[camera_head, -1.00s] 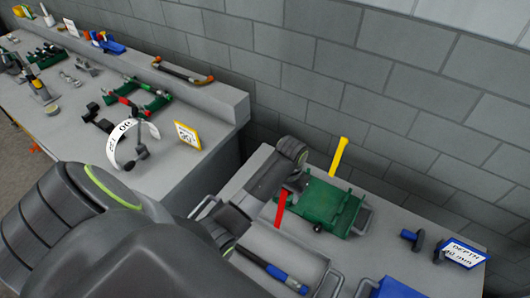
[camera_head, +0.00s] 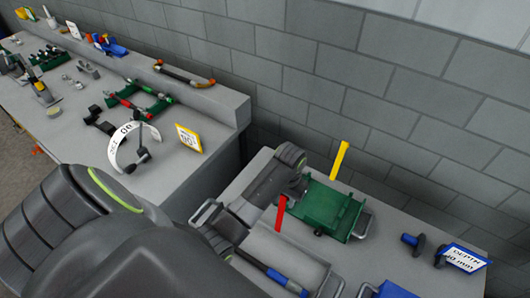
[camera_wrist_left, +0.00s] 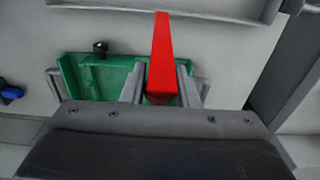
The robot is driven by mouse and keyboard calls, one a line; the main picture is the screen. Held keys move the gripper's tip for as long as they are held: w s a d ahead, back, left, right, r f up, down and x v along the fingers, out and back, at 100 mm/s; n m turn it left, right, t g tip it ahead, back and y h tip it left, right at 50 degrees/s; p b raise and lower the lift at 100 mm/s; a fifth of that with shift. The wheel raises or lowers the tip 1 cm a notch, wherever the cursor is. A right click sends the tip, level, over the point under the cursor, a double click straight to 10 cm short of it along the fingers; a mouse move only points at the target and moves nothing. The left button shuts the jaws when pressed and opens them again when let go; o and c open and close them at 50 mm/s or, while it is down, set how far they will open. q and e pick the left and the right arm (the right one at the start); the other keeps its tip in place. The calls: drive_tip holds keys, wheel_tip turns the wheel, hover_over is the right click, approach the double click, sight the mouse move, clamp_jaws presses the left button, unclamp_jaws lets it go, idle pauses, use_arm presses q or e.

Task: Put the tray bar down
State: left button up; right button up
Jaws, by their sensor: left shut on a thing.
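My left gripper (camera_head: 297,194) is over the near left edge of a green tray (camera_head: 335,208) on the lower grey bench. It is shut on a red bar (camera_head: 280,214), which sticks out beside it. In the left wrist view the red bar (camera_wrist_left: 163,55) runs up between the two grey fingers (camera_wrist_left: 160,88), with the green tray (camera_wrist_left: 85,78) behind. A yellow bar (camera_head: 340,160) sticks up at the tray's far side. I cannot tell whether the red and yellow parts are joined, or whether the red bar touches the tray. My right gripper is out of view.
A blue-and-black tool (camera_head: 275,275) lies in front of the tray. A blue-handled piece (camera_head: 412,241) and a "DEPTH" sign (camera_head: 463,257) stand to the right. The left bench (camera_head: 165,170) holds a green rack (camera_head: 140,101) and a yellow-framed sign (camera_head: 188,139).

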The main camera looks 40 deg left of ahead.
use_arm(q)
drive_tip(key=shift+s+f, duration=0.1)
drive_tip(key=shift+s, duration=0.85)
drive_tip(key=s, duration=0.6)
drive_tip(key=shift+s+d, duration=0.2)
drive_tip(key=shift+s, duration=0.15)
drive_tip(key=s+f, duration=0.5)
drive_tip(key=s, duration=0.4)
drive_tip(key=shift+d, duration=0.25)
idle(0.4)
